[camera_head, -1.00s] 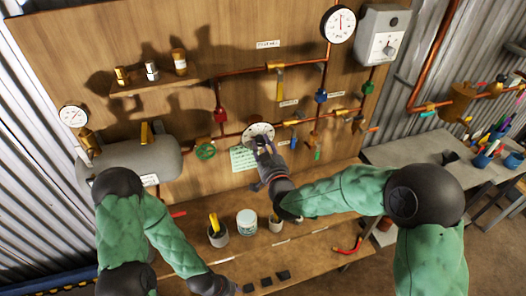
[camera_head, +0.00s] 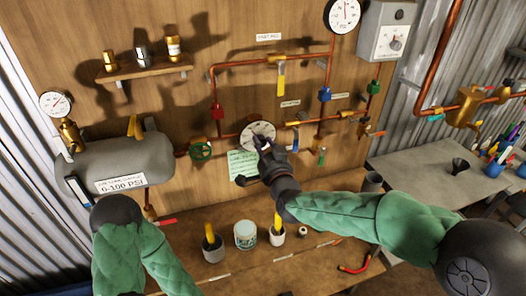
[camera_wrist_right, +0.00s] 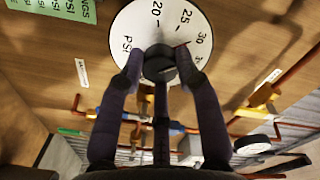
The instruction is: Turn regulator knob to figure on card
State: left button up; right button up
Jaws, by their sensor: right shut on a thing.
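The regulator dial (camera_head: 256,133) is a white disc on the wooden board. In the right wrist view the dial (camera_wrist_right: 136,25) shows PSI, 20, 25 and 30 on its rim. My right gripper (camera_head: 268,150) is at the dial, its fingers shut on the dark round regulator knob (camera_wrist_right: 159,64) at the dial's centre.
Copper pipes with red, blue and green valves surround the dial. A grey tank (camera_head: 120,165) labelled 0-100 PSI is at left. A wooden bench (camera_head: 215,275) below carries a white tub (camera_head: 246,234) and cups. A grey table (camera_head: 440,175) is at right.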

jog(key=shift+d+r, duration=0.1)
jog(key=shift+r, duration=0.2)
jog(key=o, duration=1.1)
jog(key=shift+w, duration=0.1)
jog(key=shift+o, duration=0.2)
jog(key=shift+f, duration=0.15)
jog(key=v, duration=1.2)
